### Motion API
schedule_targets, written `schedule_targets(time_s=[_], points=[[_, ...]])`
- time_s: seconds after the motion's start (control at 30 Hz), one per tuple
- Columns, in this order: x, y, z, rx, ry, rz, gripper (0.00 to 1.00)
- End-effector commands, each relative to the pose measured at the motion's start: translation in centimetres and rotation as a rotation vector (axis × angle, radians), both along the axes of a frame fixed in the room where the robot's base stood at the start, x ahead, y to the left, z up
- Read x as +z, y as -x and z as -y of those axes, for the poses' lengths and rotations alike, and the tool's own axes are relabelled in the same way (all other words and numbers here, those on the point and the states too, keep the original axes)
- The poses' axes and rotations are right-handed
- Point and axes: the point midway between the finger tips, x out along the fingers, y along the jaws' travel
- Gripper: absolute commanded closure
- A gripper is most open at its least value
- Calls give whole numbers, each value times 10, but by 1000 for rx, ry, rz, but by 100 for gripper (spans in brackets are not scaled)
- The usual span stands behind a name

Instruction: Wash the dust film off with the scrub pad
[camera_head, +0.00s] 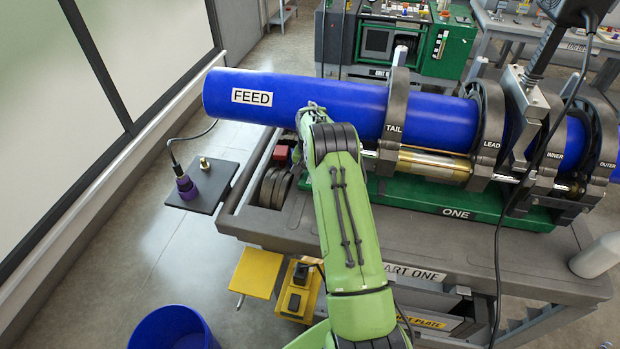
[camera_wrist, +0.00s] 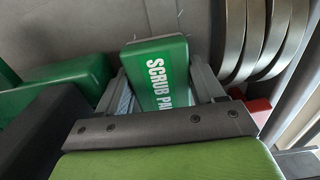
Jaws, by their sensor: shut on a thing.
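The green scrub pad (camera_wrist: 157,75), with white lettering, is between the two fingers of my gripper (camera_wrist: 160,88) in the wrist view. The gripper is shut on it. The pad's lower end is hidden by the gripper body. In the head view my green arm hides the gripper and pad, and its far end is in front of the blue pipe marked FEED (camera_head: 340,100). The pipe lies level through the dark clamps marked TAIL (camera_head: 395,110) and LEAD (camera_head: 488,130). I cannot make out a dust film on any surface.
The grey cart (camera_head: 250,218) carries the green machine bed (camera_head: 425,200). Dark rings (camera_head: 273,187) sit at its left end and also show in the wrist view (camera_wrist: 255,40). A dark shelf (camera_head: 212,187) juts out left. A blue bin (camera_head: 172,328) stands on the floor.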

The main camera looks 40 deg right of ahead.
Motion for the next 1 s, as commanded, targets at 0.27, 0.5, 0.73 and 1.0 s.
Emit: schedule_targets(time_s=[0.27,0.5,0.73,1.0], points=[[36,-1,0,1,2,4,57],[61,-1,0,1,1,2,57],[59,-1,0,1,1,2,57],[84,-1,0,1,2,4,57]])
